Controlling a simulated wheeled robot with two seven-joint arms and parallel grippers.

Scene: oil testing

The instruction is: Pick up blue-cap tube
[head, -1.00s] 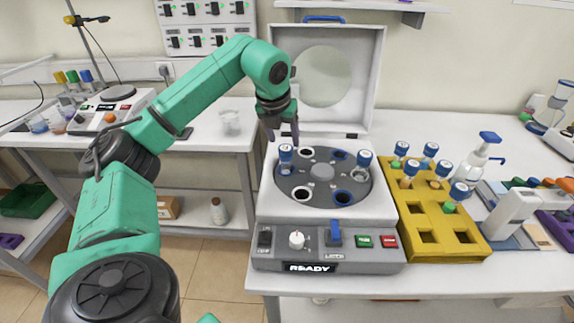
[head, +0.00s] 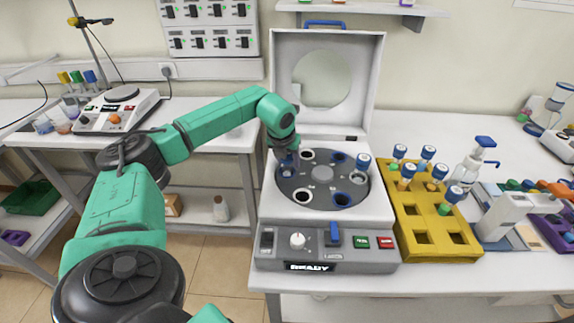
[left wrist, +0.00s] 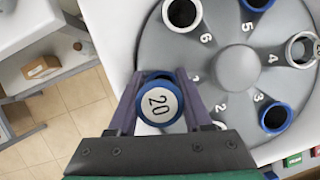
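A blue-cap tube stands in a slot of the centrifuge rotor (head: 300,202). Its cap, with a white top marked 20, faces up in the left wrist view (left wrist: 159,103). My left gripper (head: 286,158) is lowered over this tube in the head view and mostly hides it. In the left wrist view its two fingers (left wrist: 160,85) stand on either side of the cap, with narrow gaps, so it looks open around the tube. Another blue-cap tube (head: 363,163) stands in the rotor's right side. My right gripper is not in view.
The centrifuge lid (head: 281,100) stands open behind the rotor. A yellow rack (head: 424,222) with several blue-cap tubes is to the right. A blue-topped pump bottle (head: 468,168) stands beyond it. The centrifuge display reads READY.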

